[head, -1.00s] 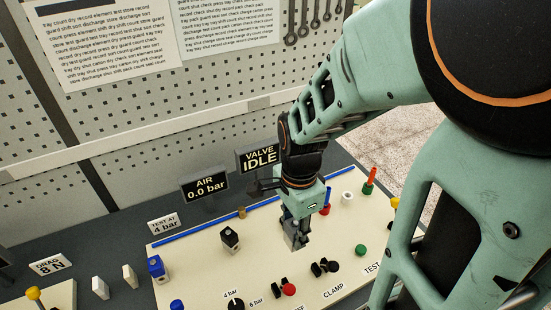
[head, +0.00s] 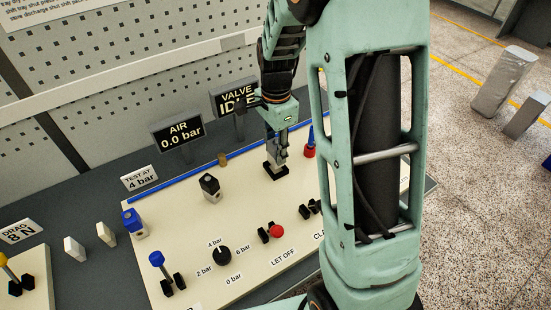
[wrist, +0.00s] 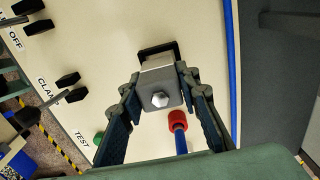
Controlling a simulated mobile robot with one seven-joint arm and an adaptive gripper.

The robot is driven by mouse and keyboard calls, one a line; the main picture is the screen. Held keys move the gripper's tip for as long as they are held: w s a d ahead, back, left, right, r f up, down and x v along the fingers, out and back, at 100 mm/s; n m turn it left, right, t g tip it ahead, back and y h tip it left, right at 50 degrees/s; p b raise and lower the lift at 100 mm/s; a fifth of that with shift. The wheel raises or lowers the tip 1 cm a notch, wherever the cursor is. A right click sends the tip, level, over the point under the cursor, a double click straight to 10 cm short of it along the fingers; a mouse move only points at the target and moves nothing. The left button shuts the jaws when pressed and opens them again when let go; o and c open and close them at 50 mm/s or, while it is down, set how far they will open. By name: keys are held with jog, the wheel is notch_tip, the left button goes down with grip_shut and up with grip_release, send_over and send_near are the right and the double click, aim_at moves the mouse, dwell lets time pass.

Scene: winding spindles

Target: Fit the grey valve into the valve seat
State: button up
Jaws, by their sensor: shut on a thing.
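The grey valve (wrist: 160,87) is a block with a hexagonal metal knob, held between the two fingers of my gripper (wrist: 165,98) in the wrist view. In the head view my gripper (head: 278,146) points down over the cream panel, shut on the valve (head: 275,157). The black square valve seat (head: 276,171) shows at the valve's lower end. Its far edge (wrist: 158,48) shows past the valve in the wrist view. The valve hides most of the seat, and I cannot tell how deep it sits in it.
A red collar with a blue stem (head: 310,149) stands close right of the gripper. The VALVE sign (head: 234,98) reads IDLE behind. My arm covers the panel's right part.

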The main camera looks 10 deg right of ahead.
jog(key=shift+w+f+b, duration=0.15)
jog(key=shift+f+b, duration=0.85)
jog(key=shift+f, duration=0.65)
jog(key=shift+f, duration=0.1)
jog(key=shift+f, duration=0.15)
jog(key=o, duration=1.2)
jog(key=shift+o, duration=0.2)
notch_tip(320, 180, up, 12)
jog(key=shift+r, duration=0.25)
